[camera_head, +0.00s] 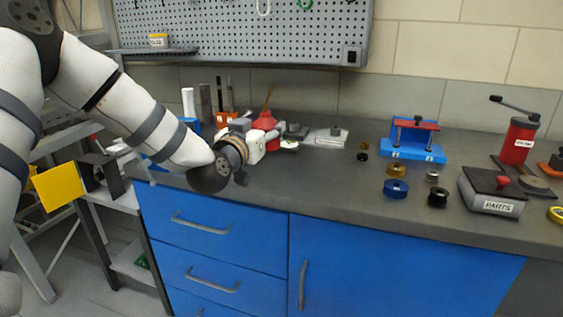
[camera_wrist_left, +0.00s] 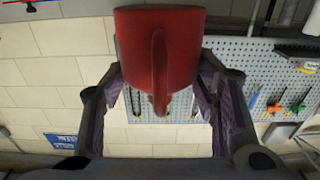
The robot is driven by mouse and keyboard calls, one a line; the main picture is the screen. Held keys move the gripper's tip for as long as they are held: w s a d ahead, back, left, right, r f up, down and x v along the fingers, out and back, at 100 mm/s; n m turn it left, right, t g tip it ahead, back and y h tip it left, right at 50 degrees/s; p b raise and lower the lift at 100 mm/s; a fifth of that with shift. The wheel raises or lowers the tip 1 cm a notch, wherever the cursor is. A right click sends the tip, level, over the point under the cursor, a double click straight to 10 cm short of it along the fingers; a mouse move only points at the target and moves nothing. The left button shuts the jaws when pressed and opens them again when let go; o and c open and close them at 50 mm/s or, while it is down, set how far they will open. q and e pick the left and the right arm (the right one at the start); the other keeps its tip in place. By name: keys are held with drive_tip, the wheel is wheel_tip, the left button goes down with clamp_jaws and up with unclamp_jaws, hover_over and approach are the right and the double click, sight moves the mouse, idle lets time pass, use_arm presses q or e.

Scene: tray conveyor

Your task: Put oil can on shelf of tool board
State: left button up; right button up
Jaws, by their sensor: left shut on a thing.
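The red oil can (camera_head: 265,121) with its thin spout stands upright near the back of the bench in the head view. My left gripper (camera_head: 268,137) is shut on it, reaching from the left. In the left wrist view the red can (camera_wrist_left: 180,60) with its handle fills the space between the two fingers. I cannot tell whether its base touches the bench. The tool board (camera_head: 250,30) hangs on the wall, and its shelf (camera_head: 150,52) is at its lower left, holding a small yellow-labelled tin (camera_head: 158,40). My right gripper is out of view.
Upright tools and a white bottle (camera_head: 188,103) stand left of the can. A white scale-like plate (camera_head: 325,136) lies to its right. The bench's front middle is clear.

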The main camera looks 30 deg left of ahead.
sight(273, 148)
use_arm(q)
drive_tip(key=shift+g, duration=0.3)
drive_tip(key=w+f, duration=0.1)
drive_tip(key=f, duration=0.1)
drive_tip(key=w+f, duration=0.1)
drive_tip(key=f, duration=0.1)
drive_tip(key=w+f+b, duration=0.1)
drive_tip(key=f, duration=0.1)
drive_tip(key=shift+d+f, duration=0.2)
drive_tip(key=shift+d, duration=0.1)
drive_tip(key=shift+w+d+f+b, duration=0.15)
drive_tip(key=shift+w+f+b, duration=0.15)
drive_tip(key=shift+w, duration=0.3)
drive_tip(key=f, duration=0.3)
drive_tip(key=shift+w+f+b, duration=0.2)
drive_tip(key=shift+b, duration=0.2)
drive_tip(key=shift+r, duration=0.2)
drive_tip(key=shift+d+f, duration=0.1)
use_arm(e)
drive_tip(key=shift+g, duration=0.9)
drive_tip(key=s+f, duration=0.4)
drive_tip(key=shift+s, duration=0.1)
use_arm(q)
drive_tip(key=o, duration=1.4)
drive_tip(key=shift+f, duration=0.1)
drive_tip(key=shift+c, duration=0.2)
